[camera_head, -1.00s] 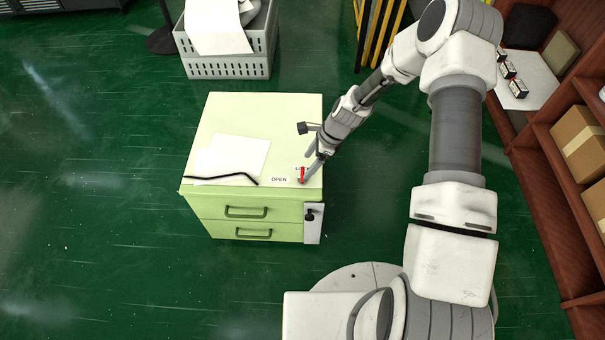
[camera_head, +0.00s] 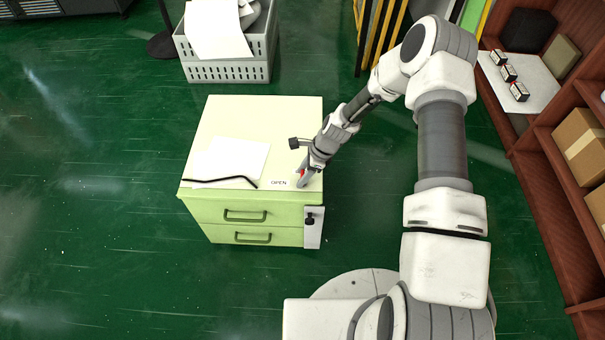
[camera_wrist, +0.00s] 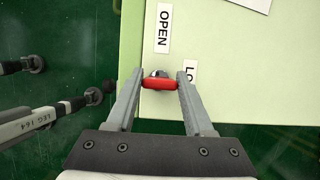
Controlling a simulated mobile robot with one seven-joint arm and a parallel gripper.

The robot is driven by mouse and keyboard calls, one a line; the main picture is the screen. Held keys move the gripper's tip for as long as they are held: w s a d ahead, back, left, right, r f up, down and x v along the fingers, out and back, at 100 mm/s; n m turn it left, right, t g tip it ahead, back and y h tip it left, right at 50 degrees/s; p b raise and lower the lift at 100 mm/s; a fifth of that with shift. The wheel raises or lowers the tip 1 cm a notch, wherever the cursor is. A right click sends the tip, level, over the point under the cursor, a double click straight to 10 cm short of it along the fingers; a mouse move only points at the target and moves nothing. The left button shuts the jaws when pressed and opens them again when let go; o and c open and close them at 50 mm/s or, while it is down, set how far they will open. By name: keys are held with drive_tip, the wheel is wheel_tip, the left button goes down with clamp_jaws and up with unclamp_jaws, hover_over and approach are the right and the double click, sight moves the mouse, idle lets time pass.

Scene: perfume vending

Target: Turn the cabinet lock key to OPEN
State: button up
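The pale green cabinet (camera_head: 265,125) carries an OPEN label (camera_head: 279,183) on its top near the front right corner. In the wrist view the OPEN label (camera_wrist: 163,28) is above the key, and a LOCK label (camera_wrist: 189,72), partly hidden, is to its right. The red key handle (camera_wrist: 160,82) lies crosswise over a round metal lock (camera_wrist: 158,73). My gripper (camera_wrist: 161,76) has one finger at each end of the handle, seemingly touching it; whether it is clamped is unclear. In the head view my gripper (camera_head: 300,180) covers most of the key.
A white sheet (camera_head: 232,160) and a black bent bar (camera_head: 222,180) lie on the cabinet top. A grey crate (camera_head: 228,70) stands behind; wooden shelves (camera_head: 530,190) are at right. Green floor is clear at left.

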clamp_jaws()
drive_tip(key=n+g, duration=0.1)
drive_tip(key=n, duration=0.2)
drive_tip(key=n+g+b, duration=0.1)
drive_tip(key=n, duration=0.2)
drive_tip(key=shift+w+n+h+b, duration=0.1)
drive_tip(key=shift+n+h+b, duration=0.2)
drive_tip(key=shift+h, duration=0.1)
drive_tip(key=n+g, duration=0.1)
drive_tip(key=n, duration=0.1)
drive_tip(key=n+g+h+b, duration=0.1)
drive_tip(key=n, duration=0.2)
drive_tip(key=n+h, duration=0.1)
drive_tip(key=n, duration=0.2)
drive_tip(key=n+h+b, duration=0.1)
drive_tip(key=n, duration=0.2)
drive_tip(key=shift+g+h, duration=0.3)
drive_tip(key=shift+n, duration=0.3)
drive_tip(key=o, duration=0.8)
unclamp_jaws()
